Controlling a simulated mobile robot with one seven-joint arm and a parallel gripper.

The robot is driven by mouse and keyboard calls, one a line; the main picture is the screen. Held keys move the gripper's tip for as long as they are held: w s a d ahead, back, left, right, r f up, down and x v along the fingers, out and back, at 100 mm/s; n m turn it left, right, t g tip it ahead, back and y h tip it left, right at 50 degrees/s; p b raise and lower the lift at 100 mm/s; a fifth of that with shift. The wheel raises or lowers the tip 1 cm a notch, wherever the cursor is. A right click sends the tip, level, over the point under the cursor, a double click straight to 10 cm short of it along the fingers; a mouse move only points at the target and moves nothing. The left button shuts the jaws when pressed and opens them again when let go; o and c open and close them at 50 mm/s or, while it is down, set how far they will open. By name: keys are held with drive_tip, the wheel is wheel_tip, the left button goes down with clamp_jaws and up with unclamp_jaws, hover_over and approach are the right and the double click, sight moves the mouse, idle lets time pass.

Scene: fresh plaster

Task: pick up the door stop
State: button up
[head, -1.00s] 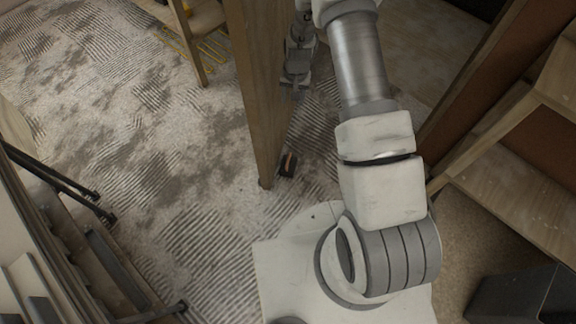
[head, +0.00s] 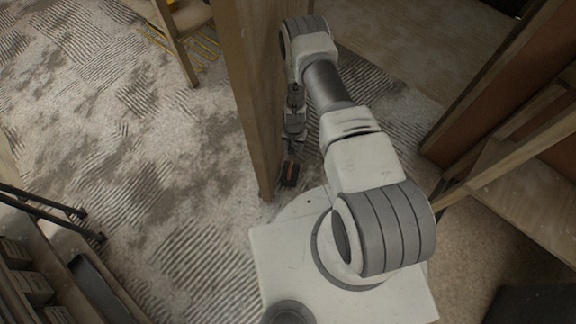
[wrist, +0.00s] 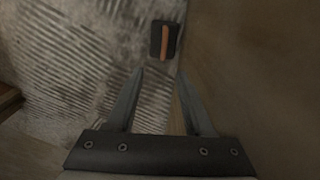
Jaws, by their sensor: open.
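The door stop (head: 289,173) is a small dark block with an orange-brown strip on top. It lies on the carpet against the foot of a wooden panel, close to my base. In the wrist view the door stop (wrist: 164,41) is beyond the fingertips, slightly right of the midline between them. My gripper (wrist: 159,75) is open and empty, with its two grey fingers apart. In the head view my gripper (head: 295,145) hangs just above the door stop, beside the panel. The fingertips are too small there to make out.
The upright wooden panel (head: 251,100) stands directly left of my gripper, and its face fills the right side of the wrist view (wrist: 250,70). Wooden shelving (head: 530,185) stands at the right. Dark racks (head: 50,215) stand at the left. Patterned carpet (head: 150,160) between is open.

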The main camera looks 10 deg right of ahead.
drive_tip(key=b, duration=0.5)
hover_over(290, 167)
drive_tip(key=d, duration=0.1)
wheel_tip(290, 167, down, 12)
drive_tip(key=shift+a+f+b, duration=0.2)
drive_tip(key=shift+f+b, duration=0.6)
drive_tip(key=shift+f, duration=0.6)
drive_tip(key=shift+a+f+b, duration=0.2)
drive_tip(key=shift+f+b, duration=0.6)
drive_tip(key=shift+f, duration=0.6)
clamp_jaws()
